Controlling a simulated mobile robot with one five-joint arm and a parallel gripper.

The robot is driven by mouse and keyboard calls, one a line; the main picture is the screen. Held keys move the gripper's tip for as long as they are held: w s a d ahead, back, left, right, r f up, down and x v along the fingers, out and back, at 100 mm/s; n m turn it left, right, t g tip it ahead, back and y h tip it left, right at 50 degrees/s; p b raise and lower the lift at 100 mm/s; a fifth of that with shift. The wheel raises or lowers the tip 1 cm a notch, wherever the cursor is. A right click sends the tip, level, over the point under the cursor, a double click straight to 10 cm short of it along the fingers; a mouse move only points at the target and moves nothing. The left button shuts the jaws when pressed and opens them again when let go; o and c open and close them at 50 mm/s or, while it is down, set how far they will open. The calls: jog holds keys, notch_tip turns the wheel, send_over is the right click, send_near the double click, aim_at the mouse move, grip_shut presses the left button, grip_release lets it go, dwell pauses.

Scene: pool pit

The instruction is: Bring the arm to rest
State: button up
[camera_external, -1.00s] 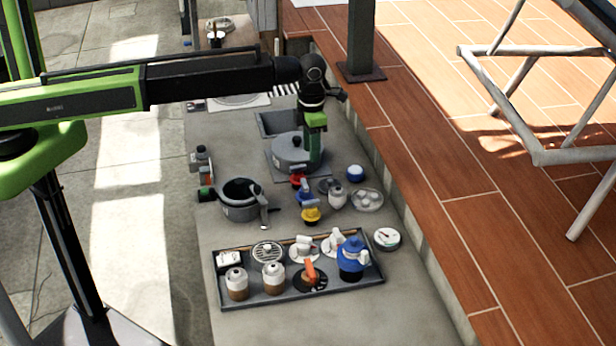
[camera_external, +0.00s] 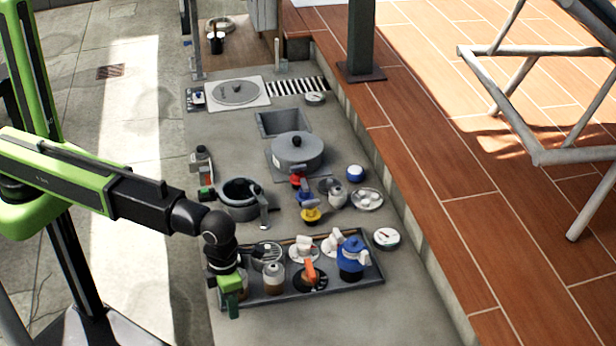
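My arm reaches in from the left, its green and black links bent downward at the end. My gripper (camera_external: 230,303) points down at the front left corner of the dark tray (camera_external: 330,290). It covers that corner and part of the tray's left end. I cannot tell whether it touches the tray or hangs in front of it. The fingers are too small and overlapped to show a gap or anything held.
The tray holds several fittings, including a blue-topped part (camera_external: 352,258) and an orange-handled valve (camera_external: 310,275). Behind it stand a grey pot (camera_external: 240,200) and a lidded grey tank (camera_external: 297,152). Bare concrete (camera_external: 300,325) lies in front. A brick-tiled deck (camera_external: 470,200) rises at right.

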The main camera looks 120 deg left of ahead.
jog(key=s+d+f+n+b, duration=0.15)
jog(key=s+d+n, duration=0.35)
jog(key=n, duration=0.7)
jog(key=s+d+f+n, duration=0.2)
jog(key=s+d+n, duration=0.35)
jog(key=n, duration=0.75)
notch_tip(320, 180, down, 14)
jog(key=s+a+b, duration=0.1)
jog(key=a+b, duration=0.1)
jog(key=b, duration=1.3)
jog(key=shift+s+f, duration=0.2)
jog(key=shift+s, duration=0.1)
